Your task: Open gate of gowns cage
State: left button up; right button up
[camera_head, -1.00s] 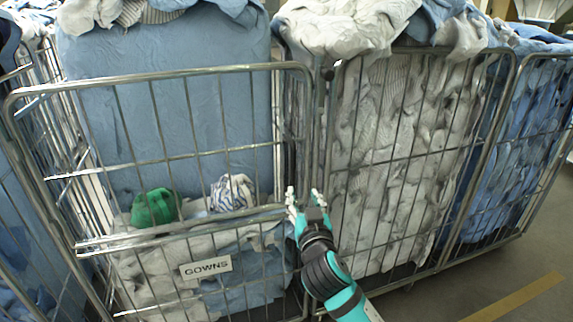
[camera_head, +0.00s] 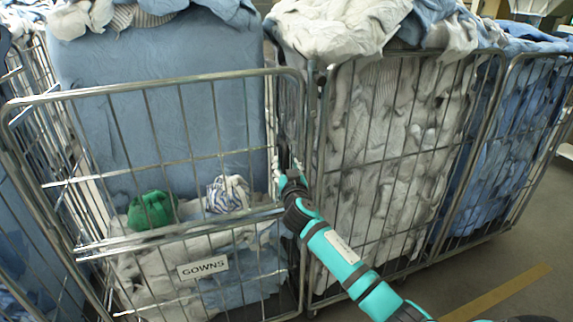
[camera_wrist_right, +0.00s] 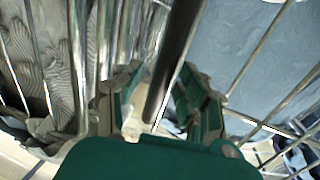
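The gowns cage is the wire cage at the left in the head view, with a white GOWNS label (camera_head: 203,268) low on its front. Its wire front gate (camera_head: 170,82) stands upright across the front, looking closed. My right gripper (camera_head: 283,172) is at the gate's right edge, partly hidden by its own arm. In the right wrist view, my right gripper (camera_wrist_right: 155,92) is open. A dark metal bar (camera_wrist_right: 172,65) stands between its two fingers, with gaps showing at the sides. Whether it touches a finger is unclear. My left gripper is not in view.
A green bundle (camera_head: 152,210) and a striped bundle (camera_head: 228,194) lie inside the gowns cage. A cage of white laundry (camera_head: 385,150) stands close at its right, with a blue-laundry cage (camera_head: 520,140) beyond. Floor (camera_head: 490,270) is clear at the lower right.

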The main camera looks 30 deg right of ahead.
jog(key=shift+c, duration=0.5)
grip_shut()
jog(key=shift+w, duration=0.1)
